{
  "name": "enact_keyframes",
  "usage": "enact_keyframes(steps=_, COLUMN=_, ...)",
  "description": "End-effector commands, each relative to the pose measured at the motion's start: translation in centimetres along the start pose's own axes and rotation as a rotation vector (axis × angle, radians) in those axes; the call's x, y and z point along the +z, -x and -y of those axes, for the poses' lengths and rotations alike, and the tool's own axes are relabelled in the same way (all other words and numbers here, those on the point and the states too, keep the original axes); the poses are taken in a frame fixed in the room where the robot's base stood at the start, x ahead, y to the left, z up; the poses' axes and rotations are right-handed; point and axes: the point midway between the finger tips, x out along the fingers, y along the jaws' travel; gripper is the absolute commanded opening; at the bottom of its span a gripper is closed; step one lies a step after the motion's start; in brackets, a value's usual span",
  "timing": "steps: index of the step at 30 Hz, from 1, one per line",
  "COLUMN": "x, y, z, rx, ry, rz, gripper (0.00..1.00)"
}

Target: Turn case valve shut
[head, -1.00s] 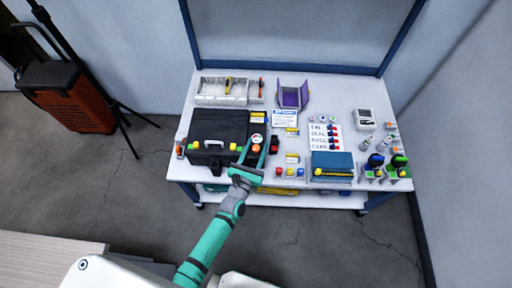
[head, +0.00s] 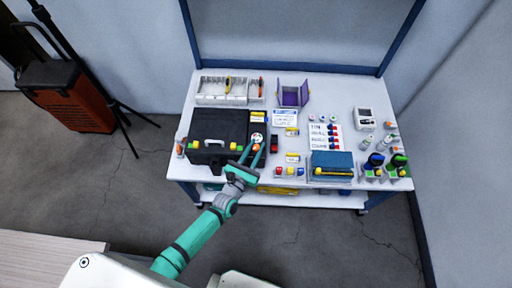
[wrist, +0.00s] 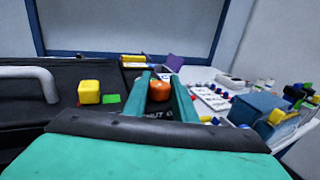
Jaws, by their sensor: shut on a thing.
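The black case (head: 218,127) lies on the left of the table with its lid closed. The valve is an orange knob (wrist: 159,91) on the case's right-hand panel, with partly covered lettering in front of it. In the head view the knob (head: 256,148) is small and partly covered by the fingers. My gripper (head: 255,151) reaches over the case's front edge. In the wrist view my gripper (wrist: 160,88) has one finger on each side of the knob and is shut on it. The knob's exact turn angle cannot be read.
A yellow latch (wrist: 89,92) and the case handle (wrist: 35,78) stand left of the fingers. A round gauge (head: 257,138) is just behind the knob. A red-and-black item (head: 274,144) and a blue box (head: 332,162) are to the right.

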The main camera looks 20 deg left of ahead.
Motion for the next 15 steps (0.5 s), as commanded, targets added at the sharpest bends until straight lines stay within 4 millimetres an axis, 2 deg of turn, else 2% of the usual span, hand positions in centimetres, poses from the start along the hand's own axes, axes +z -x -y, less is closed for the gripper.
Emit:
enact_keyframes(steps=14, x=0.0, y=-0.27, z=0.25, rx=-0.023, ry=0.003, rz=-0.003, gripper=0.02)
enact_keyframes(steps=15, x=0.02, y=-0.28, z=0.25, rx=-0.023, ry=0.003, rz=-0.002, gripper=0.32)
